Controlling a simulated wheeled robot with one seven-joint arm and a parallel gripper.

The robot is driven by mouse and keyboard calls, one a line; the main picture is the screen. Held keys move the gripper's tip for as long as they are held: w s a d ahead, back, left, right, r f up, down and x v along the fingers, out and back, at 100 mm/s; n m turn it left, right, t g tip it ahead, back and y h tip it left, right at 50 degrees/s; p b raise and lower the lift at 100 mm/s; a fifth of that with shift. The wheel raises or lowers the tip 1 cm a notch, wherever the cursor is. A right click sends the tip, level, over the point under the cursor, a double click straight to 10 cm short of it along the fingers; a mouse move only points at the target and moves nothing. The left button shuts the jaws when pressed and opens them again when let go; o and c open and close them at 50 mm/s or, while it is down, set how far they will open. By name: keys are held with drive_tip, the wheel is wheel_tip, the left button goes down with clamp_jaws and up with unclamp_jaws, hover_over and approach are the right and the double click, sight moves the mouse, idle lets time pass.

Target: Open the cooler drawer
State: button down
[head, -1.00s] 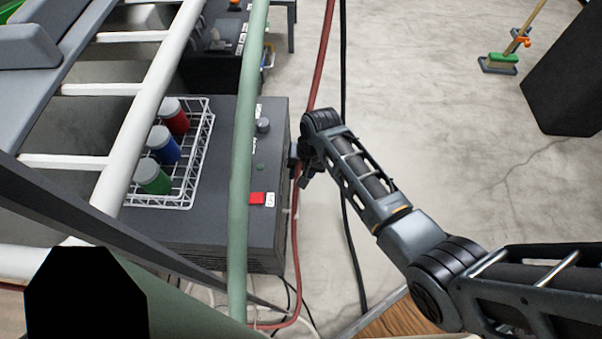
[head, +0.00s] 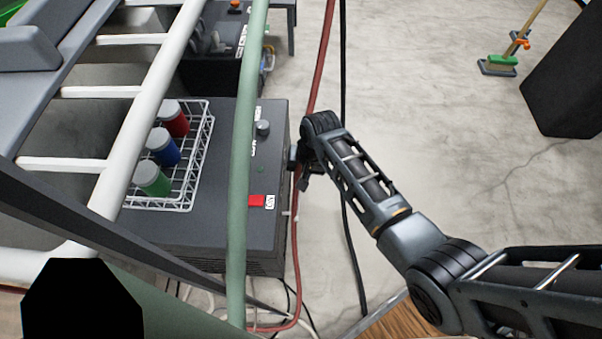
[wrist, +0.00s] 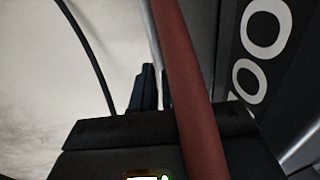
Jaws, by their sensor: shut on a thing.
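My gripper (head: 294,158) is at the right-hand front face of a dark grey box unit (head: 222,228) in the head view. In the wrist view the dark fingers (wrist: 156,85) are close together, partly behind a red hose. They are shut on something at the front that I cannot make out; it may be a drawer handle. A dark panel with large white letters, "OO" readable (wrist: 262,35), stands right of the fingers in the wrist view. No open drawer gap shows.
The red hose (head: 318,70) hangs close by my gripper, with a black cable (head: 343,90) beside it. A wire basket (head: 200,165) with red, blue and green containers sits on the box. A green pole (head: 241,150) crosses in front.

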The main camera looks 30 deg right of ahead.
drive_tip(key=shift+d, duration=0.1)
drive_tip(key=s+d+p, duration=0.4)
drive_tip(key=s+d, duration=0.3)
drive_tip(key=d, duration=0.2)
drive_tip(key=s+d+p, duration=0.4)
drive_tip(key=s+d, duration=0.3)
drive_tip(key=d, duration=0.3)
drive_tip(key=c, duration=1.2)
unclamp_jaws()
drive_tip(key=shift+o, duration=0.2)
wheel_tip(320, 180, up, 8)
drive_tip(key=d+p, duration=0.1)
drive_tip(key=p, duration=0.2)
drive_tip(key=shift+s+d+f, duration=0.15)
drive_tip(key=shift+s+f, duration=0.05)
drive_tip(key=shift+s, duration=0.2)
